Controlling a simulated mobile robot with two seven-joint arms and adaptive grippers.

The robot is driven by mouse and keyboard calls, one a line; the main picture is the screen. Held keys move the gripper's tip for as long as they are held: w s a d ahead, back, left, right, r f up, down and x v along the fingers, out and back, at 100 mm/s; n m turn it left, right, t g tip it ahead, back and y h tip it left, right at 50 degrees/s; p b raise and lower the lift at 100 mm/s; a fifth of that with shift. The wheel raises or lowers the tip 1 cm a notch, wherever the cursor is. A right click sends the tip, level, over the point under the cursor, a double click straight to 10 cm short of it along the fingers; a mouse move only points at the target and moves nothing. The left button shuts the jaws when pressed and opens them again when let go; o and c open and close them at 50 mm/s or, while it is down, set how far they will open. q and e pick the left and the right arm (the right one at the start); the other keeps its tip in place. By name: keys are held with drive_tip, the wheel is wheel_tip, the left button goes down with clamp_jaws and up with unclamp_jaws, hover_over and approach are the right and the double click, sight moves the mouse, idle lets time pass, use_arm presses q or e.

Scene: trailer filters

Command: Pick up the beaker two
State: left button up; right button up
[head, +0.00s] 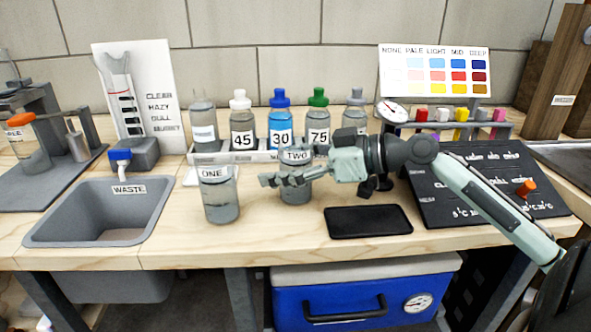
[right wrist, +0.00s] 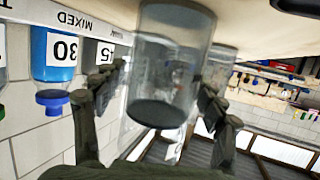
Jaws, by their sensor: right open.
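Beaker two (head: 296,192) is a clear, grey-tinted glass with a "TWO" label, upright on the wooden bench in the head view. My right gripper (head: 280,180) comes from the right and overlaps the beaker's middle, hiding part of it. In the right wrist view, which is turned over, a clear beaker (right wrist: 172,65) stands between the spread fingers of my open right gripper (right wrist: 160,100). Whether any finger touches it cannot be told. Beaker one (head: 220,200), labelled "ONE", stands just left of the fingertips. My left gripper is not in view.
A rack (head: 262,156) of labelled bottles stands behind the beakers. A black pad (head: 367,221) lies to the right, beside a dark marked board (head: 480,185). A grey waste basin (head: 60,205) is at the left. A blue cooler (head: 365,290) sits below the bench.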

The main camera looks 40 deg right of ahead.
drive_tip(key=shift+w+a+f, duration=0.2)
drive_tip(key=shift+w+a, duration=0.15)
drive_tip(key=shift+w, duration=0.1)
drive_tip(key=c, duration=1.6)
drive_tip(key=shift+r, duration=0.1)
clamp_jaws()
